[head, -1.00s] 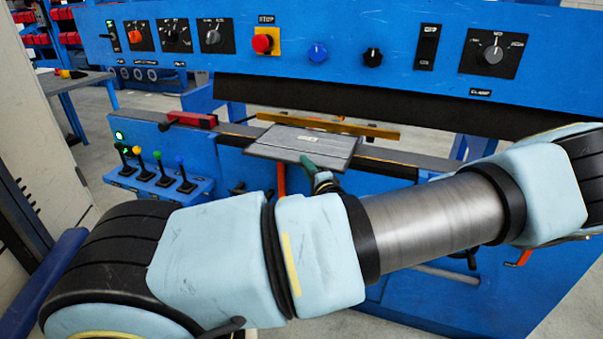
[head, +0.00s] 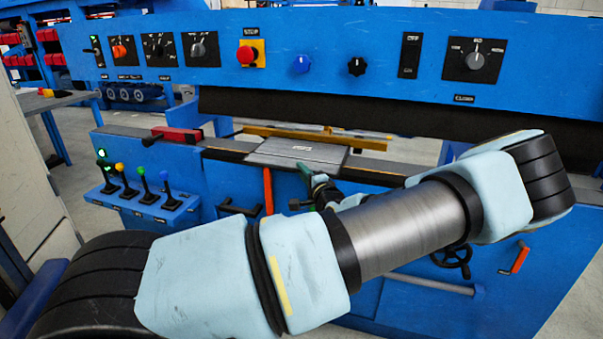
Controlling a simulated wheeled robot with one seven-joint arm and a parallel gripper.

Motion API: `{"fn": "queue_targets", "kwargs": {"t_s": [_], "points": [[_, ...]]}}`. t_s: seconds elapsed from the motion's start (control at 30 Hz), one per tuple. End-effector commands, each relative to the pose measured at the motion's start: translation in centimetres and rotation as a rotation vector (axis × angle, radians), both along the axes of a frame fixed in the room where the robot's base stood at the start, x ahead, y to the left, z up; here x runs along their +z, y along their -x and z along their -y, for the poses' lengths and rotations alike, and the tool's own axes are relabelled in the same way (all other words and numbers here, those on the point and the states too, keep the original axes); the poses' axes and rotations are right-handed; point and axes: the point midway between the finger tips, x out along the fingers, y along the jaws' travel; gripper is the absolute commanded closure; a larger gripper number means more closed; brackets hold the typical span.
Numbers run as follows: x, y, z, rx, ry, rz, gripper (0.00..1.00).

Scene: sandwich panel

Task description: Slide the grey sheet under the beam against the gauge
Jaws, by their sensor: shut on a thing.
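The yellow bar (head: 360,142), which looks like the gauge, runs just behind the sheet's back edge. I cannot tell whether they touch. The black beam (head: 400,117) hangs above and behind the sheet, under the blue control panel.
A red block (head: 178,135) sits on the bed left of the sheet. Several coloured levers (head: 140,187) stand at the lower left. The blue panel (head: 350,40) carries a red stop button (head: 246,55). An orange handle (head: 268,190) hangs below the bed.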

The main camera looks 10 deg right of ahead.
Motion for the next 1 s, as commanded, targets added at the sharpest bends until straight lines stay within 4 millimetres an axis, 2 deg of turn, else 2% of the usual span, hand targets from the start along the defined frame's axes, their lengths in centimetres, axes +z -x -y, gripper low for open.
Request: {"fn": "queue_targets", "kwargs": {"t_s": [0.7, 0.73, 1.0], "points": [[-0.06, -0.47, 0.19, 0.001, 0.002, 0.002, 1.00], [-0.02, -0.44, 0.18, 0.001, 0.002, 0.002, 0.85], [-0.08, -0.42, 0.20, 0.000, 0.001, 0.001, 0.54]]}}
